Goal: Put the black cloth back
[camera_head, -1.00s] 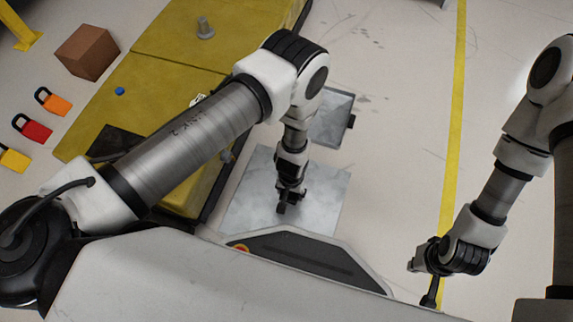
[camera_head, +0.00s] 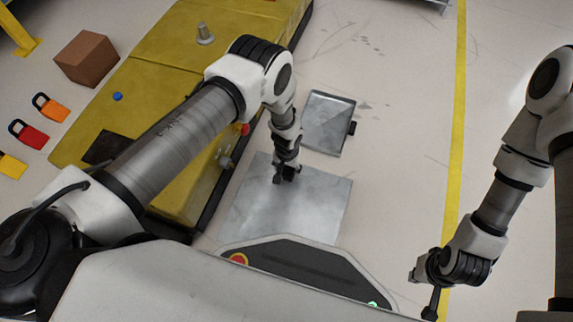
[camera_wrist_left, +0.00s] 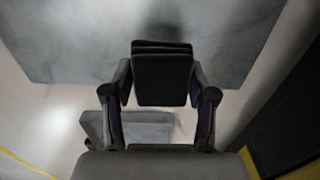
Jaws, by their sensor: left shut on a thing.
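My left gripper (camera_head: 284,176) is over the upper part of a grey metal plate (camera_head: 318,205). In the left wrist view the gripper (camera_wrist_left: 163,100) is shut on a dark, block-like thing (camera_wrist_left: 163,78) with layered edges, which looks like the folded black cloth. In the head view it is too small to make out. A flat black patch (camera_head: 108,148) lies on the yellow module (camera_head: 150,90); I cannot tell whether it is cloth. My right gripper (camera_head: 431,298) hangs at the lower right, away from these things; its jaws are not clear.
A shallow grey metal box (camera_head: 328,122) lies just beyond the plate. A brown box (camera_head: 87,59) and orange, red and yellow padlocks (camera_head: 51,107) are at the left. A metal fitting (camera_head: 204,34) stands on the module. The floor right of the plate is clear.

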